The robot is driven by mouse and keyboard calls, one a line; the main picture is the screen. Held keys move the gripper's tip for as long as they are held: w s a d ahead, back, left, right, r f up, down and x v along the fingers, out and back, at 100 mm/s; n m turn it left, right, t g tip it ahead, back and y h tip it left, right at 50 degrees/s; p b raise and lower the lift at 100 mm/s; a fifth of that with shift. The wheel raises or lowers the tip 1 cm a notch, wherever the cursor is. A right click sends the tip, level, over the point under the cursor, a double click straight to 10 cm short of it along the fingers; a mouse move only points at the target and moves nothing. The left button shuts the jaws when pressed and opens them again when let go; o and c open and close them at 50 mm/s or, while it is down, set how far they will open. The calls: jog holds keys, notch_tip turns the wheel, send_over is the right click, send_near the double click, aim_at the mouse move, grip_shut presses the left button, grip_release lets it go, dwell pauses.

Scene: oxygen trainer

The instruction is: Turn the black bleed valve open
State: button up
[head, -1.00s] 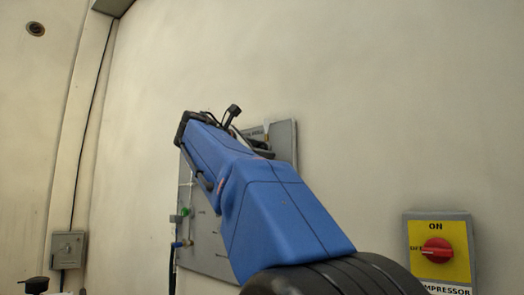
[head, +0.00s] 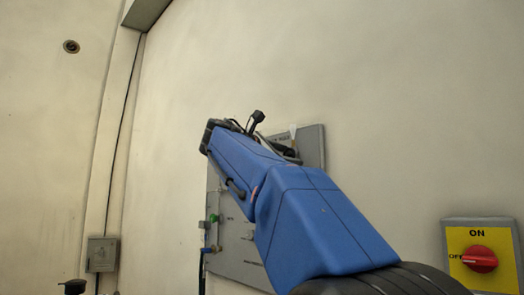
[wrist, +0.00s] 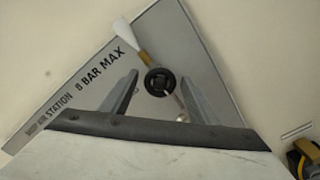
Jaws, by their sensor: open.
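A round black knob (wrist: 159,81), which looks like the bleed valve, sits on the grey panel (wrist: 215,75) in the wrist view. My gripper (wrist: 159,76) is open, with one finger on each side of the knob in the picture. I cannot tell whether the fingers touch it or how deep they reach. A white-tipped lever with a tan lower part (wrist: 125,35) stands just up and left of the knob. In the head view my blue arm covers much of the panel (head: 312,145), and the knob and fingertips are hidden.
A green knob (head: 214,218) and a blue fitting (head: 206,250) are at the panel's left side. A red switch on a yellow plate (head: 480,259) is at the lower right. A small grey box (head: 102,254) is on the wall at left.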

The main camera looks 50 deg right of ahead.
jog(key=w+a, duration=0.1)
jog(key=a, duration=1.5)
jog(key=shift+w+a, duration=0.15)
jog(key=shift+a, duration=0.05)
dwell(0.5)
jog(key=w+a+f+t+y, duration=0.1)
jog(key=a+f+t+y, duration=0.15)
jog(key=f, duration=0.85)
jog(key=w+a+f+t+y, duration=0.1)
jog(key=f+t+y, duration=0.15)
jog(key=f, duration=0.95)
jog(key=w+a+f+t+y, duration=0.1)
jog(key=f+y, duration=0.2)
jog(key=f, duration=0.8)
jog(key=s+a+f+m+y, duration=0.2)
jog(key=a+f, duration=0.3)
jog(key=f, duration=0.5)
jog(key=s+a+f+m+y, duration=0.3)
jog(key=a+f, duration=0.3)
jog(key=f, duration=0.5)
jog(key=s+a+f+m+y, duration=0.3)
jog(key=s+a+f+y, duration=0.1)
jog(key=f, duration=0.7)
jog(key=shift+s+a+f+y, duration=0.15)
jog(key=shift+s+a+y, duration=0.3)
jog(key=shift+a, duration=0.65)
